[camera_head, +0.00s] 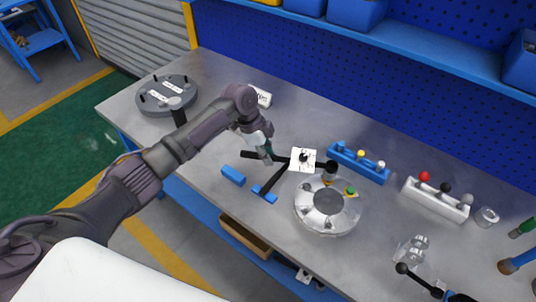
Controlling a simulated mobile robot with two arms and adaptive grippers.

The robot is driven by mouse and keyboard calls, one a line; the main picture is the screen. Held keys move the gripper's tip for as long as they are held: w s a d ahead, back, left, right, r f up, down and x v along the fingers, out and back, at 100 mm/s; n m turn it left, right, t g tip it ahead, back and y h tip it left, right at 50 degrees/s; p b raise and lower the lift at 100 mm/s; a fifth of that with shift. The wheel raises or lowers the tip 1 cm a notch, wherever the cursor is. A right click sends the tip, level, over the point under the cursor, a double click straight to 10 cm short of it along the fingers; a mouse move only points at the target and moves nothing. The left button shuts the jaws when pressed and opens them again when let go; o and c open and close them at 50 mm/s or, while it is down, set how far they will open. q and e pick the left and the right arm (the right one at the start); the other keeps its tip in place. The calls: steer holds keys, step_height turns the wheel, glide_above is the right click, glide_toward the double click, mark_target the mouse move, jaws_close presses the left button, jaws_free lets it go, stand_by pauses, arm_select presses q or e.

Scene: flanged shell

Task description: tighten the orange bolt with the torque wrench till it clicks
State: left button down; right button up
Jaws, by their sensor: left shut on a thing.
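The flanged shell (312,217), a round silver housing with a dark centre, sits on the bench. My left gripper (266,155) is shut on the black bar of what looks like the torque wrench (283,159), left of the shell. The bar runs right behind a white square plate with a dark mark (303,153). Its round black end (331,167) is at the shell's back rim; whether it sits on a bolt I cannot tell. My right gripper is out of view.
A black bar with a blue end (264,194) and a blue block (233,175) lie in front. A blue rack (358,164) and white rack (436,199) stand behind and right. A grey round cover (151,98) lies far left. A black-knobbed tool (418,281) is at the front right.

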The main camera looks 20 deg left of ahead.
arm_select(q)
steer(key=shift+w+d+r+p, duration=0.1)
steer(key=shift+r+p, duration=1.7)
steer(key=shift+r, duration=0.5)
